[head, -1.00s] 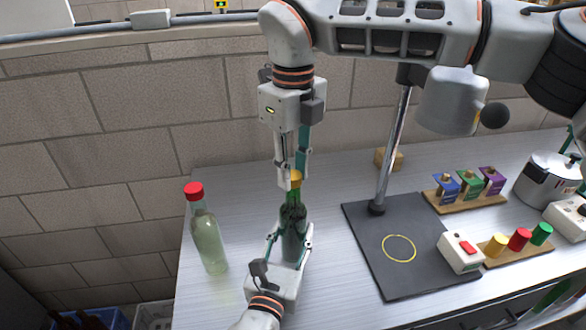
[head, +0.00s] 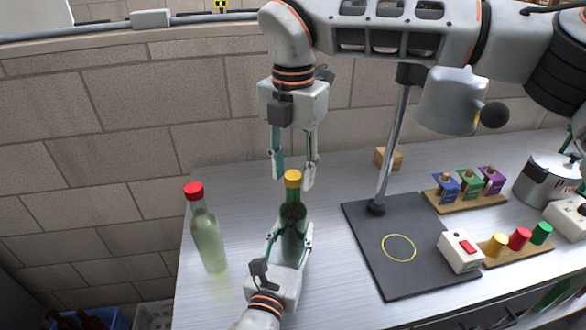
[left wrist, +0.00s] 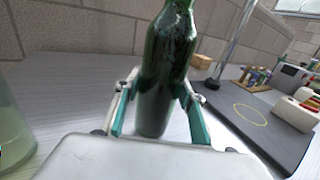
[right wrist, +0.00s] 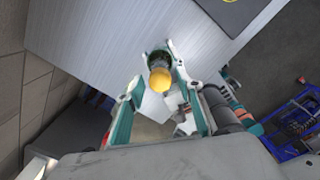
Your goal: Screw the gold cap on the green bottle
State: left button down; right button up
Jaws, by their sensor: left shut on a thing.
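The green bottle (head: 293,218) stands upright on the table, with the gold cap (head: 292,179) on top of its neck. My left gripper (head: 291,234) is shut around the bottle's body; the left wrist view shows the bottle (left wrist: 165,75) between its fingers. My right gripper (head: 294,183) points down from above, its fingers open on either side of the cap. In the right wrist view the cap (right wrist: 160,79) lies between the spread fingers, apart from both. How tightly the cap sits on the neck I cannot tell.
A pale bottle with a red cap (head: 206,237) stands left of the green one. To the right are a dark board (head: 365,245) with a pole and yellow ring, a red-button box (head: 461,252), spare caps (head: 519,239) and small coloured boxes (head: 468,185). A wall stands behind.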

dwell(0.3)
notch_tip(320, 180, up, 12)
dwell(0.5)
pick_arm(q)
jog(key=c, duration=1.2)
grip_release()
jog(key=v, duration=1.2)
jog(key=shift+s, duration=0.1)
pick_arm(e)
jog(key=shift+s, duration=0.1)
